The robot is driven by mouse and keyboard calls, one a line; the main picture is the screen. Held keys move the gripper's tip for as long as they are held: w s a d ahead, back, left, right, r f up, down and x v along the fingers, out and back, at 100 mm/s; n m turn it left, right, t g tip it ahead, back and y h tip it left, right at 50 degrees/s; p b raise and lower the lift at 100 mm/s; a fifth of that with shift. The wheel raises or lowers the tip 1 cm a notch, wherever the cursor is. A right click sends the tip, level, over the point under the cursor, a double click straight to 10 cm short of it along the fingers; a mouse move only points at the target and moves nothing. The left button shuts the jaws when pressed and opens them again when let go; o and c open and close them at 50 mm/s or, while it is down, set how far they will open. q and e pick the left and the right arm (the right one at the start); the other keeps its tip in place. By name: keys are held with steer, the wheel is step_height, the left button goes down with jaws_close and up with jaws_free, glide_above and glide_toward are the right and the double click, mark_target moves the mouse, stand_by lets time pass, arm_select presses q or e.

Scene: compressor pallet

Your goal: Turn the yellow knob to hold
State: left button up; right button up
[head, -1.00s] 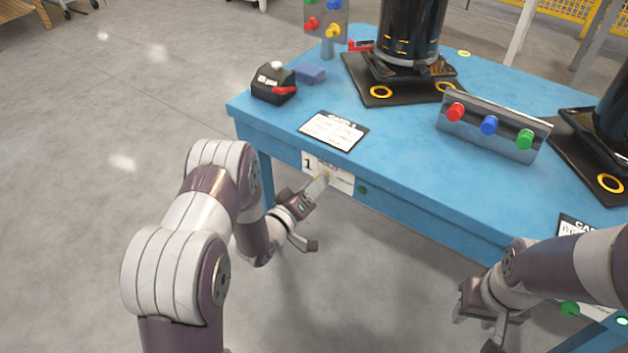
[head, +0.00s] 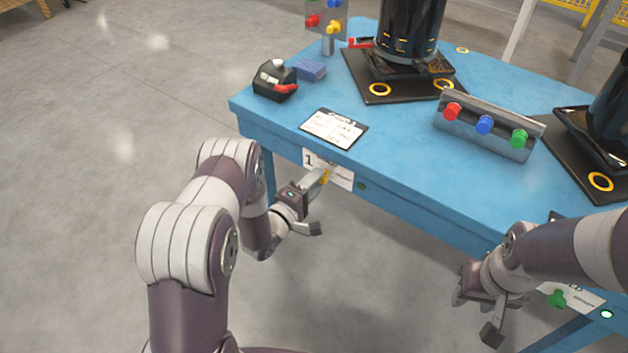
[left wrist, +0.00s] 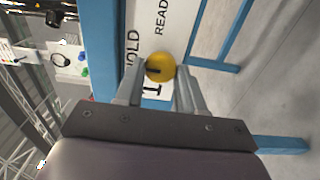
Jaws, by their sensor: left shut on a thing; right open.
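The yellow knob (left wrist: 160,66) is on a white label plate (left wrist: 172,28) on the table's front face. In the left wrist view it sits between my left gripper's fingertips (left wrist: 160,77), which are shut on it. A dark mark on the knob runs across its left half, on the side of the partly hidden word HOLD; the word READ shows above the knob. In the head view a bit of the yellow knob (head: 325,178) shows at my left gripper (head: 321,182). My right gripper (head: 476,314) is open and empty, in front of the table's right part.
The blue table (head: 420,185) carries a sign card (head: 333,129), a black box with a red lever (head: 275,82), a blue block (head: 310,70) and a panel with red, blue and green knobs (head: 488,124). A green knob (head: 557,299) is near my right gripper.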

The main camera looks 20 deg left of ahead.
stand_by(0.5)
arm_select(q)
steer(key=o, duration=1)
steer(key=p+v, duration=0.2)
steer(key=v, duration=1)
steer(key=shift+s+a+p, duration=0.1)
steer(key=shift+s+p, duration=0.2)
steer(key=shift+s, duration=0.05)
